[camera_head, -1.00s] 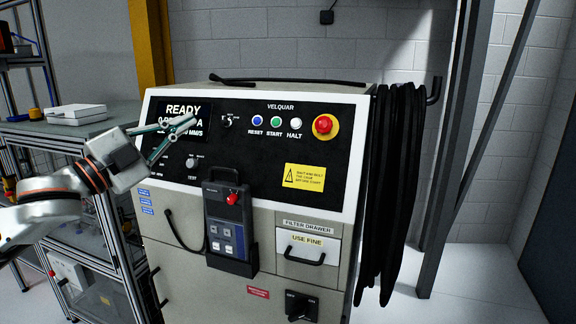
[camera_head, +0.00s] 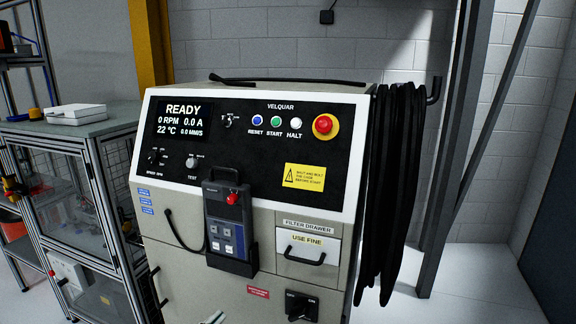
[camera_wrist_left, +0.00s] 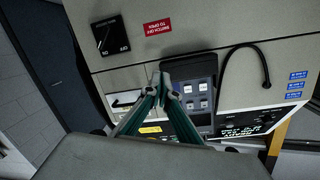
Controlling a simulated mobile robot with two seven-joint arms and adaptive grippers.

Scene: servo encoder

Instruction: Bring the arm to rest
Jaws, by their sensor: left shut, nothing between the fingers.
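My left gripper (camera_head: 215,317) shows only as small fingertips at the bottom edge of the head view, low in front of the control cabinet (camera_head: 200,284). The rest of my left arm is out of that view. In the left wrist view the green fingers of my left gripper (camera_wrist_left: 166,82) come together at their tips, shut and empty. They overlap the handheld pendant (camera_wrist_left: 197,98) in that picture; I cannot tell the distance between them. My right gripper is in neither view.
The pendant (camera_head: 228,222) hangs on the cabinet front, left of the filter drawer (camera_head: 307,247). The panel carries a red stop button (camera_head: 324,124) and a screen reading READY (camera_head: 186,118). Black hoses (camera_head: 393,190) hang on the right side. A framed bench (camera_head: 62,128) stands at left.

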